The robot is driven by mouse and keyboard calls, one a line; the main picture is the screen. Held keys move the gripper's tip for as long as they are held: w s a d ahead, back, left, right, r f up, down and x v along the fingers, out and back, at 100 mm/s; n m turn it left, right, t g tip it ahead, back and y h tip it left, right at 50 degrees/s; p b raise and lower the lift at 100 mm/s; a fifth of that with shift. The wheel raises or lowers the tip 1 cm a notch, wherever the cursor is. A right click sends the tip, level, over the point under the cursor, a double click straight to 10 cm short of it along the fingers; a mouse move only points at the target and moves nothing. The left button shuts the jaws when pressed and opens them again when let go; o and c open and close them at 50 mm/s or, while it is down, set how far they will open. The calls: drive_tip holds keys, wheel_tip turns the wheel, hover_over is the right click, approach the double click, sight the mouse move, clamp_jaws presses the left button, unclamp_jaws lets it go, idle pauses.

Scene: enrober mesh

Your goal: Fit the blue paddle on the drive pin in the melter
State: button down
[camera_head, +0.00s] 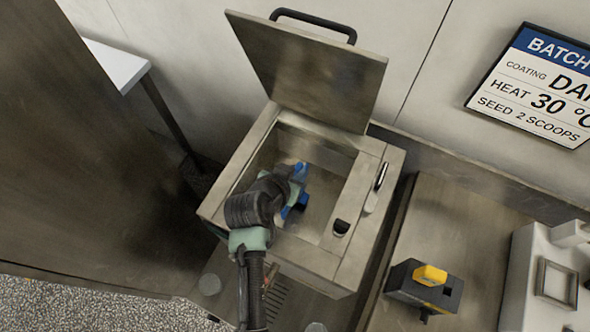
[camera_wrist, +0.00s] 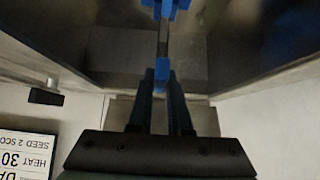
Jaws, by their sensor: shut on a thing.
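The steel melter (camera_head: 225,205) stands open in the middle of the head view, its lid (camera_head: 305,75) raised at the back. My gripper (camera_head: 290,190) reaches down into the tank. It is shut on the blue paddle (camera_head: 302,200), whose blue parts show beside my wrist inside the tank. In the wrist view, my gripper (camera_wrist: 160,85) holds a narrow part of the blue paddle (camera_wrist: 165,8) between its fingers. A grey length runs from there to a wider blue part at the top edge. I cannot make out the drive pin, nor whether the paddle touches it.
The tank walls stand close around my gripper. A handle (camera_head: 381,176) and a dark knob (camera_head: 341,227) sit on the melter's right rim. A dark block with a yellow top (camera_head: 430,275) stands on the bench to the right. A batch sign (camera_head: 540,85) hangs on the wall.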

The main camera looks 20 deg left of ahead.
drive_tip(key=shift+f+b, duration=1.1)
drive_tip(key=shift+f, duration=0.35)
drive_tip(key=c, duration=0.8)
unclamp_jaws()
drive_tip(key=shift+o, duration=0.2)
drive_tip(key=shift+s+r, duration=0.1)
drive_tip(key=b+v, duration=0.1)
drive_tip(key=v, duration=1.2)
drive_tip(key=shift+b, duration=0.35)
